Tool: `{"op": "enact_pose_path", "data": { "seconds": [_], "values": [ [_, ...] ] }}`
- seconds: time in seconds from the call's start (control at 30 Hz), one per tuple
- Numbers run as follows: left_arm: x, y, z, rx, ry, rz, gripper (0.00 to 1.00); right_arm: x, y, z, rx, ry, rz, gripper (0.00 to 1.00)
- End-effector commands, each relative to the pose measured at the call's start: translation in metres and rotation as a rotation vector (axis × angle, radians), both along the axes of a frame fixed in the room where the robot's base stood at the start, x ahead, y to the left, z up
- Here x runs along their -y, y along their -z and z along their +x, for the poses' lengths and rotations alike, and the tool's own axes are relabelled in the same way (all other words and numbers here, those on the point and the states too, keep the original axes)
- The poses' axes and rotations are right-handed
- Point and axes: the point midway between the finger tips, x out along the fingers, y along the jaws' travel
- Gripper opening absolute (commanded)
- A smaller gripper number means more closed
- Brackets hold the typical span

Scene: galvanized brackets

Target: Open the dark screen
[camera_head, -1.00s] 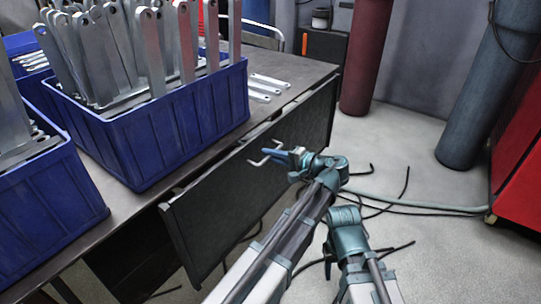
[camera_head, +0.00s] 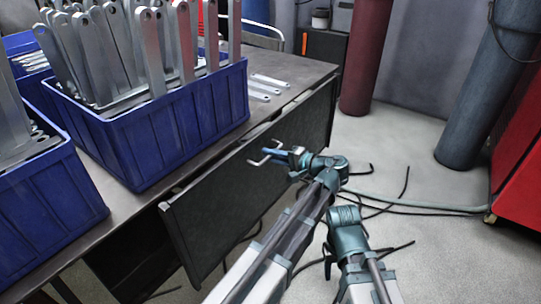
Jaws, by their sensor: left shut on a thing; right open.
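The dark screen (camera_head: 225,195) is a dark rectangular panel at the front side of the workbench, below its top. A narrow gap shows along its upper edge. A light metal handle (camera_head: 255,162) stands out from its outer face. My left gripper (camera_head: 275,156) is at this handle and shut on it; the fingers partly cover it. My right arm shows at the lower middle, apart from the screen; I see no fingers of its gripper.
Blue crates of metal brackets (camera_head: 185,140) stand on the workbench (camera_head: 300,66), with a few flat brackets (camera_head: 262,88) beside them. Cables and a hose (camera_head: 430,208) lie on the floor. A red cylinder (camera_head: 367,60), a grey-blue cylinder (camera_head: 480,100) and a red cabinet (camera_head: 515,170) stand beyond.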

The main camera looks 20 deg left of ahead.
Motion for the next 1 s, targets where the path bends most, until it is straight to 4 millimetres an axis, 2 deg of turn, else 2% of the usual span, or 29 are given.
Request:
{"op": "enact_pose_path", "data": {
  "seconds": [0.37,0.57,0.77,1.0],
  "values": [
    [0.0,-0.003,0.0,-0.001,-0.001,-0.001,0.0,0.0,-0.003,0.0,0.0,-0.001,0.0,0.5],
    [0.0,-0.018,0.0,0.0,0.0,0.001,0.0,0.0,-0.018,0.0,0.0,-0.003,0.0,0.5],
    [0.0,-0.049,0.0,0.001,0.0,0.002,0.0,0.0,-0.048,0.0,-0.001,-0.006,-0.001,0.5],
    [0.0,-0.102,0.0,0.001,0.0,0.002,0.0,0.002,-0.102,0.0,-0.001,0.004,-0.008,0.5]
  ]
}}
